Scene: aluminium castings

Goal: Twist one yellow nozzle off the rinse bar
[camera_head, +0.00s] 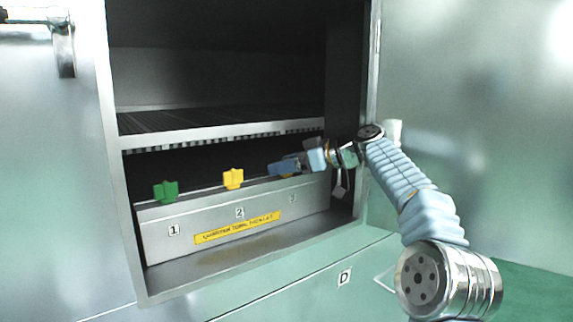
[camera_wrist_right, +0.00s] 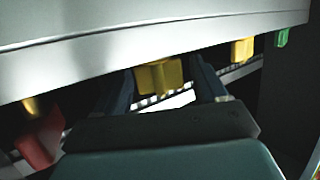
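The rinse bar is the long grey metal block (camera_head: 160,238) low in the open cabinet, with number labels on its front. A green nozzle (camera_head: 166,191) stands above label 1 and a yellow nozzle (camera_head: 233,178) above label 2. My right gripper (camera_head: 277,169) is at the bar's right part, above label 3. In the right wrist view, another yellow nozzle (camera_wrist_right: 158,77) sits between the two open fingers of this gripper (camera_wrist_right: 160,72). In the head view the gripper hides that nozzle. The wrist view also shows the other yellow nozzle (camera_wrist_right: 243,49) and the green one (camera_wrist_right: 282,38). My left gripper is not in view.
A red part (camera_wrist_right: 40,138) is close on the left in the right wrist view. A shelf edge (camera_head: 220,134) runs above the bar, leaving a low opening. The cabinet's right wall (camera_head: 352,75) is close to my right wrist. A yellow label (camera_head: 237,229) is on the bar's front.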

